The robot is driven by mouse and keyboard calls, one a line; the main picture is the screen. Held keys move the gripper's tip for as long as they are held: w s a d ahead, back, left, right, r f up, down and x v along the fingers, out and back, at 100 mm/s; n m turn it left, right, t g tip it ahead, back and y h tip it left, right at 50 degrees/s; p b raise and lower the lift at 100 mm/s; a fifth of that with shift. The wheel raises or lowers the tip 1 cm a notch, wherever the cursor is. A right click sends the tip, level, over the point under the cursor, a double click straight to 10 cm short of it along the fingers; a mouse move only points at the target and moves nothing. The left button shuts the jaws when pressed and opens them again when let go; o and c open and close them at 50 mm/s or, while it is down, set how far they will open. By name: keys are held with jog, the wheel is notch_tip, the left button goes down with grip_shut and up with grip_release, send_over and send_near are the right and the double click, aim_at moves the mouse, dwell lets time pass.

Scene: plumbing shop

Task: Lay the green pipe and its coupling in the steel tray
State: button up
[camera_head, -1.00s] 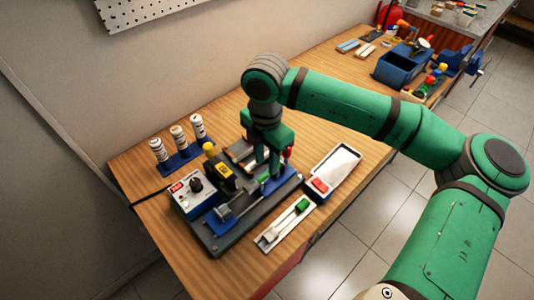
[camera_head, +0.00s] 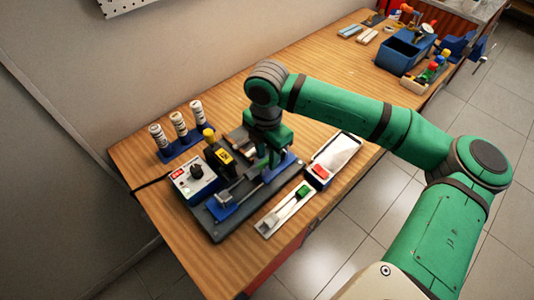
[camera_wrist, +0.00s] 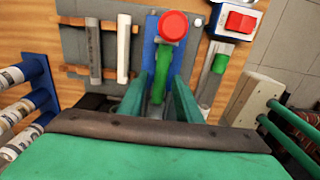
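My gripper (camera_head: 266,160) points down over the dark base of the bench fixture (camera_head: 222,232), beside its blue section. The coupling cannot be made out. A red round knob (camera_wrist: 173,25) lies just beyond the fingers.
A narrow white tray (camera_head: 266,228) with a green-ended tool lies in front of the fixture. A control box (camera_head: 193,181) and several white bottles (camera_head: 179,124) stand left. A blue bin (camera_head: 405,58) is at the far right. Bare wood lies beyond the steel tray.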

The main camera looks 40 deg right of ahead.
jog(key=shift+w, duration=0.15)
jog(key=c, duration=0.4)
jog(key=shift+a, duration=0.1)
jog(key=c, duration=0.3)
jog(key=shift+c, duration=0.2)
jog(key=shift+s+d+r, duration=0.2)
jog(key=shift+r, duration=0.15)
grip_shut()
jog(key=shift+w+r, duration=0.1)
jog(key=shift+r, duration=3.2)
jog(key=shift+a+r, duration=0.1)
jog(key=shift+a, duration=0.1)
jog(key=shift+d, duration=0.15)
jog(key=shift+r, duration=0.15)
